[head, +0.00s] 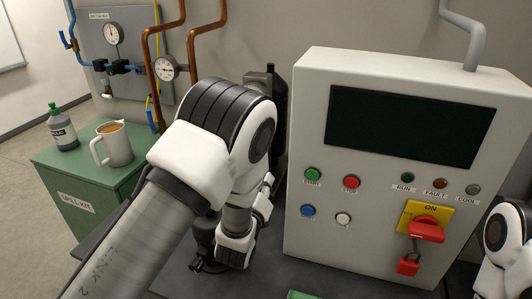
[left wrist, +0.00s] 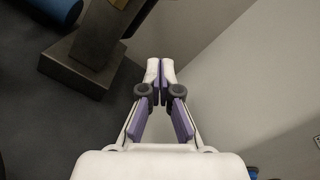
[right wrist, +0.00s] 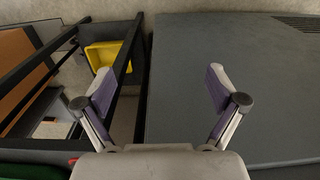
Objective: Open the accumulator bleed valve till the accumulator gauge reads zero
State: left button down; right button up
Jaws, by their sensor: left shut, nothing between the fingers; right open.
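Two round gauges show in the head view: one on the grey wall panel (head: 113,33) and one by the copper pipes (head: 165,69). Their readings are too small to make out. I cannot tell which parts are the accumulator's gauge and bleed valve. My left arm hides the middle of the scene. My left gripper (left wrist: 160,82) is shut and empty, beside a pale cabinet wall. My right gripper (right wrist: 163,88) is open and empty above a dark grey surface; its fingers are outside the head view.
A control cabinet (head: 312,120) with buttons and a red switch (head: 426,231) stands on the right. A green spill-kit box (head: 85,178) bears a mug (head: 112,146) and a bottle (head: 62,128). A dark post (left wrist: 95,40) stands near my left gripper. A yellow bin (right wrist: 103,57) lies beyond dark rails.

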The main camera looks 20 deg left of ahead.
pick_arm(q)
jog(key=w+a+r+p, duration=0.2)
jog(key=w+r+p, duration=0.1)
jog(key=w, duration=0.3)
jog(key=shift+w+a+r+p, duration=0.25)
jog(key=shift+w+p, duration=0.15)
jog(key=shift+p, duration=0.25)
jog(key=shift+w+f, duration=0.15)
jog(key=shift+r+n, duration=0.25)
jog(key=shift+n, duration=0.05)
